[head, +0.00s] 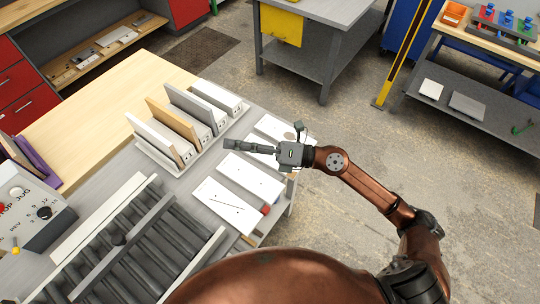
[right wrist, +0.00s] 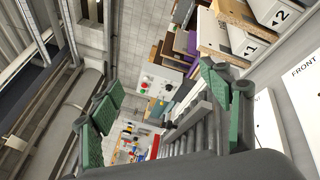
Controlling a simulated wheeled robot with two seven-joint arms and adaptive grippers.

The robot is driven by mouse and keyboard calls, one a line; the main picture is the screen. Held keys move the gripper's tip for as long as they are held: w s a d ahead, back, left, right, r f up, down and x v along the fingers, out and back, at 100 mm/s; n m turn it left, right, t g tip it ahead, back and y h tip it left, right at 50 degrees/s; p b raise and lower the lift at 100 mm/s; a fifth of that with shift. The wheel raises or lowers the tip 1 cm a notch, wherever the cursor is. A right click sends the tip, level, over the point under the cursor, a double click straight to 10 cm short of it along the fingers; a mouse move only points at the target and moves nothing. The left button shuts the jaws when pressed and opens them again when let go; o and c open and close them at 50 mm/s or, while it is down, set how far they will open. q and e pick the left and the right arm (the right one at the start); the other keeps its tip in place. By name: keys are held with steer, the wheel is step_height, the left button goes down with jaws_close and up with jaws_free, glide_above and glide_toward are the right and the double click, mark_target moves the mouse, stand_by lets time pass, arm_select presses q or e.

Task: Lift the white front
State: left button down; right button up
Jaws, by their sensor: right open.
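My right gripper (head: 232,145) reaches in from the right, above the white flat panels on the grey table. In the right wrist view its two green-padded fingers (right wrist: 160,90) stand wide apart with nothing between them. A white board (head: 153,138) stands on edge at the near end of the rack, left of the gripper and apart from it. A flat white panel lettered FRONT (right wrist: 308,72) lies at the right of the right wrist view. I cannot tell which of these white pieces is the white front. My left gripper is not in view.
The rack (head: 150,152) also holds a wood-coloured board (head: 172,126) and a grey board (head: 195,108). Several white panels, one here (head: 225,205), lie flat near the table's right edge. Rollers (head: 130,250) and a control box (head: 30,212) fill the near left.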

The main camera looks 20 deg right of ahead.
steer(key=w+d+f+n+g+h, duration=0.1)
steer(key=d+f+n+g+h, duration=0.1)
steer(key=d+f+n+h, duration=0.3)
steer(key=w+d+f+n+g+h, duration=0.1)
steer(key=f+h, duration=0.2)
steer(key=f, duration=0.4)
steer(key=w+d+h, duration=0.1)
steer(key=d, duration=0.2)
steer(key=w+d+f+h, duration=0.1)
steer(key=d+h, duration=0.1)
steer(key=d+f+h, duration=0.1)
steer(key=d, duration=0.2)
steer(key=shift+w+d+f+h, duration=0.1)
steer(key=shift+w+d+h, duration=0.2)
steer(key=shift+w+h, duration=0.1)
steer(key=shift+w+d+f, duration=0.1)
steer(key=shift+w+f, duration=0.2)
steer(key=shift+f, duration=0.25)
steer(key=shift+w+f, duration=0.25)
steer(key=shift+f, duration=0.25)
steer(key=shift+b+x, duration=0.55)
steer(key=shift+x, duration=2.2)
steer(key=shift+s, duration=0.15)
steer(key=shift+c, duration=0.4)
steer(key=c, duration=1)
steer(key=shift+r, duration=0.1)
